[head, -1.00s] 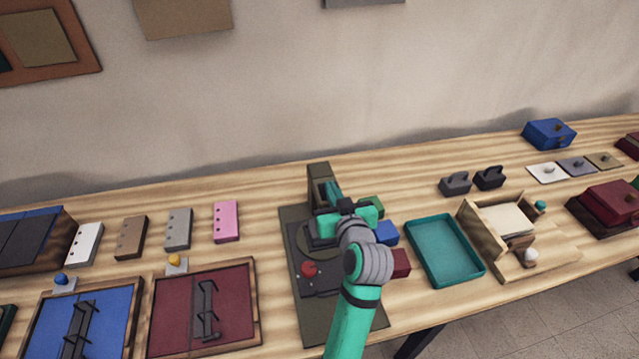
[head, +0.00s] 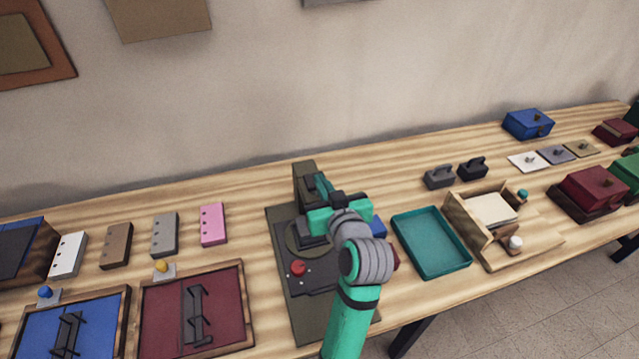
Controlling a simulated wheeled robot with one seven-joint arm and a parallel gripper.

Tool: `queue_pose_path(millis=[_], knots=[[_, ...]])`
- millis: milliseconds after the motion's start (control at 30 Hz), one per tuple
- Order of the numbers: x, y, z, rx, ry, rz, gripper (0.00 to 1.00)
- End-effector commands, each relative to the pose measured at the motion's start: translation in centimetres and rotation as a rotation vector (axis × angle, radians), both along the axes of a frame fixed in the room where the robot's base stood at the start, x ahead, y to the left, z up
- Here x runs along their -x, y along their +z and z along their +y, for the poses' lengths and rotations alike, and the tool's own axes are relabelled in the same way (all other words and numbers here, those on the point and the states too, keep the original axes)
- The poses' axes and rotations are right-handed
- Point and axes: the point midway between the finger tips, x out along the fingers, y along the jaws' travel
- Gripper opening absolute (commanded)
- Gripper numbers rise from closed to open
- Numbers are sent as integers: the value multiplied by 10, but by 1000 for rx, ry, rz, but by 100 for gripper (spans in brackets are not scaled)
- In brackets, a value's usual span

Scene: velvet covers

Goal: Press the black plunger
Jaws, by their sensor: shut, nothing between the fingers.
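An olive press station (head: 283,248) stands on the table in front of me, with an upright post (head: 304,180) at its back and a dark round bed. A red knob (head: 298,268) sits on its dark front panel. My gripper (head: 322,190) is over the station, close in front of the post, with its fingers shut and empty. A dark block (head: 312,228) shows just below the gripper at the left. I cannot tell whether it is the black plunger. The gripper and arm cover much of the station's middle, and contact cannot be told.
A teal tray (head: 432,243) and a wooden box (head: 478,222) lie to the right. A blue block (head: 378,227) shows just right of my arm. A maroon panel (head: 228,305) and a pink plate (head: 213,224) lie to the left. Bare table shows behind the station.

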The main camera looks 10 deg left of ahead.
Motion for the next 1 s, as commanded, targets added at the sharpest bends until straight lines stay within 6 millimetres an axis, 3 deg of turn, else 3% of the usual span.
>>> queue_pose_path(millis=[200, 400, 1000], knots=[[34, 11, -19, 0, 0, -5, 0], [54, 17, -30, -2, 0, -5, 0], [60, 19, -32, -1, 2, -5, 0]])
